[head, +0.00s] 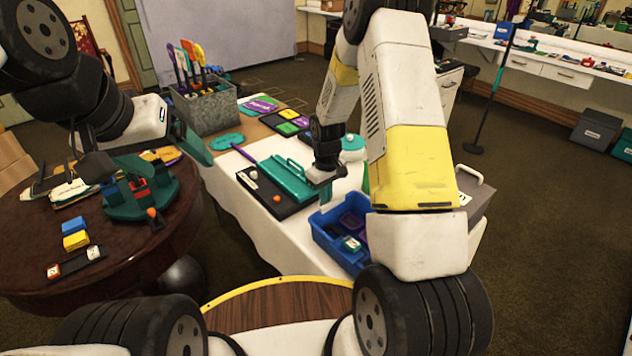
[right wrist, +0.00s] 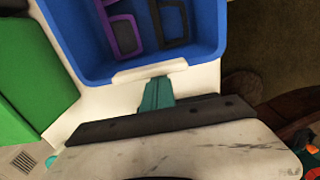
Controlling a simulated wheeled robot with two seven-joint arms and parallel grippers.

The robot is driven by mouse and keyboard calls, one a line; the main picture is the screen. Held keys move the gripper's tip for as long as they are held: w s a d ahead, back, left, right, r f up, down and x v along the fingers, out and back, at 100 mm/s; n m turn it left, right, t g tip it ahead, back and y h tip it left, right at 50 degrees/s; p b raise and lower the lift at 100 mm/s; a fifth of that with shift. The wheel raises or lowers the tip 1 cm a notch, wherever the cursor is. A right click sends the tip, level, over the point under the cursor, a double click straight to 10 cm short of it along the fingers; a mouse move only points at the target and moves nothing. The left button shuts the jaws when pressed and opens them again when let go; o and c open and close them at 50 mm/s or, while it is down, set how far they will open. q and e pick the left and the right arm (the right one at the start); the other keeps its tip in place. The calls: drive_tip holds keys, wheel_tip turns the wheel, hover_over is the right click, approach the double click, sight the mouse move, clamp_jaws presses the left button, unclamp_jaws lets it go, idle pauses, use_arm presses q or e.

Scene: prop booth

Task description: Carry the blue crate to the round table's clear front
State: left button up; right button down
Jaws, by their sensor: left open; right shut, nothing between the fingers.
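The blue crate (head: 327,236) stands at the near right end of the white-clothed table (head: 290,240); my right arm hides its right part. It holds a purple-framed thing (right wrist: 122,32), a dark-framed thing (right wrist: 172,20) and a small teal and white item (head: 351,244). My right gripper (head: 325,192) is shut and empty above the crate's far left rim. In the right wrist view its teal fingers (right wrist: 157,92) show just beside the crate's pale rim piece (right wrist: 150,70); contact cannot be told. The dark round table (head: 140,262) is at left. My left gripper (head: 168,158) is open and empty above it.
The round table carries a teal stand (head: 150,200), a blue block (head: 73,225), a yellow block (head: 76,241) and a black strip (head: 78,262). Its near right surface is bare. The clothed table holds a black tray (head: 280,205) and a grey tool box (head: 212,110).

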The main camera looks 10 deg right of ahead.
drive_tip(key=s+d, duration=0.1)
drive_tip(key=s, duration=0.2)
drive_tip(key=s+d, duration=0.2)
drive_tip(key=s, duration=0.1)
drive_tip(key=s+d, duration=0.2)
drive_tip(key=s, duration=0.1)
drive_tip(key=shift+s+d, duration=0.15)
drive_tip(key=shift+d, duration=0.05)
